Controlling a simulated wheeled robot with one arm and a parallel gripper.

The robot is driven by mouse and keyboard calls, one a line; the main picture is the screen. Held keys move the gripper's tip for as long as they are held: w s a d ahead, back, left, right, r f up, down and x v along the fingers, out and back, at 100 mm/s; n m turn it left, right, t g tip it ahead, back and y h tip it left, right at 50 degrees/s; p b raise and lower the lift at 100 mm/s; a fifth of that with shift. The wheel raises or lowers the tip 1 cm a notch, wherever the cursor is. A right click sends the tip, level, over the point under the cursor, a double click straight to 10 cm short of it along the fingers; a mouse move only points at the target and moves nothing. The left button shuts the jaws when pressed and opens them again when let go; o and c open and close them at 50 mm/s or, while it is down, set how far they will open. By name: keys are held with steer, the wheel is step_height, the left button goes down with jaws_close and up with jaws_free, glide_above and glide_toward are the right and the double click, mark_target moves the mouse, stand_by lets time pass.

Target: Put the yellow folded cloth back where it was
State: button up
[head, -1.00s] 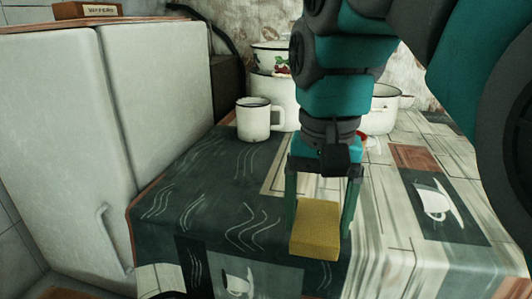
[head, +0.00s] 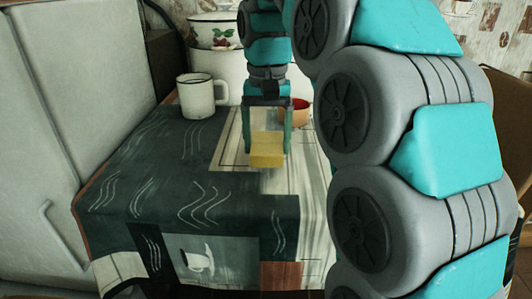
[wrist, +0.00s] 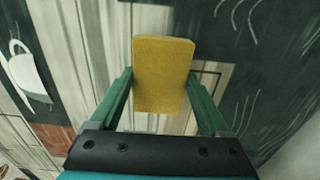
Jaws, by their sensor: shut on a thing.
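The yellow folded cloth (head: 267,153) is a small flat block between the green fingers of my gripper (head: 267,148). My gripper is shut on it from both sides, over the patterned tablecloth (head: 165,180). In the wrist view the yellow cloth (wrist: 164,75) stands out beyond the fingertips of my gripper (wrist: 162,85). I cannot tell for sure whether its underside touches the table.
A white enamel mug (head: 198,98) stands at the left back of the table. A large white pot (head: 222,70) with a smaller decorated pot (head: 212,30) on top stands behind it. A brown bowl with a red inside (head: 295,112) is close behind my gripper. The dark front-left tabletop is clear.

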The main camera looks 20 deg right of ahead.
mark_target(267, 143)
steer(key=shift+f, duration=1.7)
steer(key=shift+f, duration=0.2)
steer(key=o, duration=1.2)
steer(key=shift+c, duration=0.2)
steer(key=shift+r, duration=0.15)
steer(key=shift+r, duration=0.75)
step_height(267, 143, up, 6)
steer(key=shift+r+p, duration=0.15)
steer(key=shift+p, duration=0.95)
